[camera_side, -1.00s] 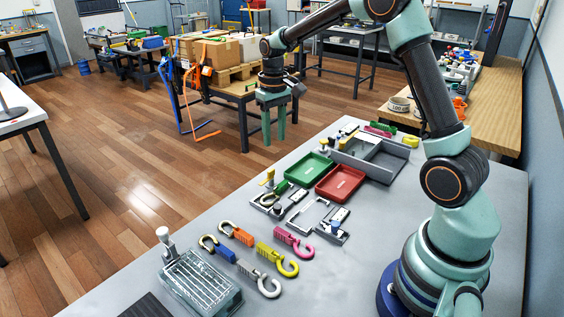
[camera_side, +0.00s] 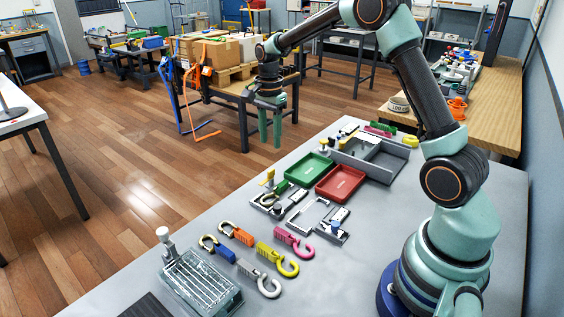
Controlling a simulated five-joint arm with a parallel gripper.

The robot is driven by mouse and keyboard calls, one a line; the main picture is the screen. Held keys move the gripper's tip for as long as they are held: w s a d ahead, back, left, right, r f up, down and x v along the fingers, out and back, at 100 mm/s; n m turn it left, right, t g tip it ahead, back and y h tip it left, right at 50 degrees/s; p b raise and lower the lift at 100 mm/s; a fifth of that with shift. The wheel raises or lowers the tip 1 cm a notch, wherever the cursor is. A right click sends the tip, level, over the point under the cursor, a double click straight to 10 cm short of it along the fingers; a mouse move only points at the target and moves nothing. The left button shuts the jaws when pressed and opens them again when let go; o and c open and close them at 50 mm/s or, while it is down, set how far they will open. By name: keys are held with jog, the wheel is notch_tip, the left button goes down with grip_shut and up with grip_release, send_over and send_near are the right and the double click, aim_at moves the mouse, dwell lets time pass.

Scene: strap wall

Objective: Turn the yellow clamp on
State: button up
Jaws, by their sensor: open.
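A small clamp with a yellow handle tip (camera_side: 268,176) stands at the left edge of the grey table, beside the green tray; its handle looks raised, but it is too small to read its exact state. Another pale yellow handle (camera_side: 343,142) shows by the grey bin at the back. My gripper (camera_side: 271,142) hangs with its fingers pointing down and apart, empty. In the picture it is above and beyond the yellow-tipped clamp, clear of the table things.
A green tray (camera_side: 309,169), a red tray (camera_side: 340,183) and a grey divided bin (camera_side: 383,158) stand at the back. Several coloured hooks, including a yellow one (camera_side: 277,260), lie in front. A white-knobbed clamp (camera_side: 163,236) stands by a ribbed metal fixture (camera_side: 203,281).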

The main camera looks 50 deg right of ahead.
aim_at(271, 170)
notch_tip(271, 170, down, 10)
jog(key=shift+r, duration=0.15)
dwell(0.3)
grip_shut()
